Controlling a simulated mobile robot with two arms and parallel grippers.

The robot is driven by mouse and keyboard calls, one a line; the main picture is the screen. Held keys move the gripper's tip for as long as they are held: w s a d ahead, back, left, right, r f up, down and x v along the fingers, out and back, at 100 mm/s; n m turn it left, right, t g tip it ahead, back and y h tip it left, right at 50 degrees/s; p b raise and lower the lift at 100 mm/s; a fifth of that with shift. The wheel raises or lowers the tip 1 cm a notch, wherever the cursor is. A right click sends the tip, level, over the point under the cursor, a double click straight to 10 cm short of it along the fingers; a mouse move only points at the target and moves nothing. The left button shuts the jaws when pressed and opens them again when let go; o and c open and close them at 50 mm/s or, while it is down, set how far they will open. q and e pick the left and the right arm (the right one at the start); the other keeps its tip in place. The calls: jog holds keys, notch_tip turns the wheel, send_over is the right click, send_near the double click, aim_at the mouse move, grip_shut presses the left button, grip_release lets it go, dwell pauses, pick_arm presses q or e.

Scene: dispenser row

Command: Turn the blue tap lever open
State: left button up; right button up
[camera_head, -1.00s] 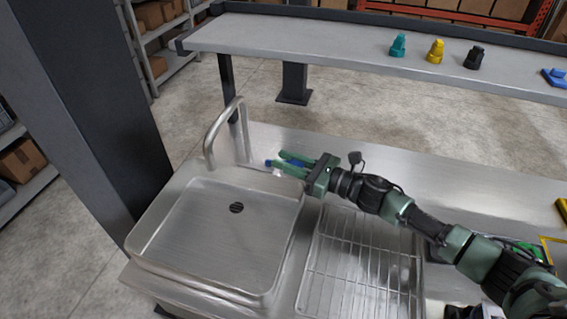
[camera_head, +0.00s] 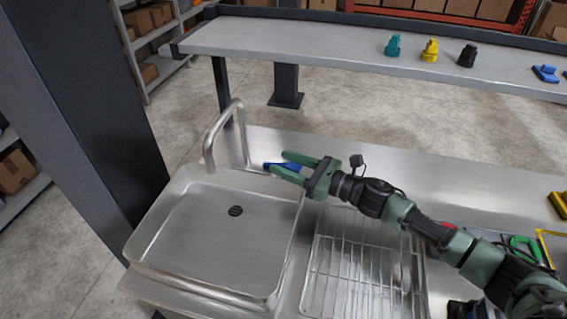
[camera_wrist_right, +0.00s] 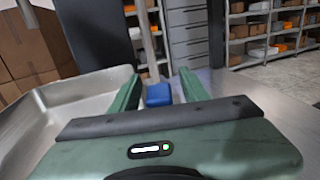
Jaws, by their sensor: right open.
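The blue tap lever (camera_head: 284,166) sits just right of the base of the silver tap (camera_head: 212,138), behind the sink basin (camera_head: 190,240). My right gripper (camera_head: 280,163) is open, with its green fingers around the lever. In the right wrist view the blue lever (camera_wrist_right: 158,95) shows between the two open fingers (camera_wrist_right: 160,90), with gaps on both sides. The tap's upright pipe (camera_wrist_right: 148,45) rises behind it. Whether a finger touches the lever cannot be told. My left gripper is not in view.
A wire drying rack (camera_head: 365,265) lies right of the basin, under my right arm. A grey shelf (camera_head: 300,45) behind holds teal (camera_head: 393,46), yellow (camera_head: 430,50) and black (camera_head: 467,55) parts. The steel counter behind the arm is clear.

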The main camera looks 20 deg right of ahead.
aim_at(301, 170)
jog(key=b+v, duration=0.1)
jog(key=v, duration=0.6)
jog(key=shift+b, duration=0.4)
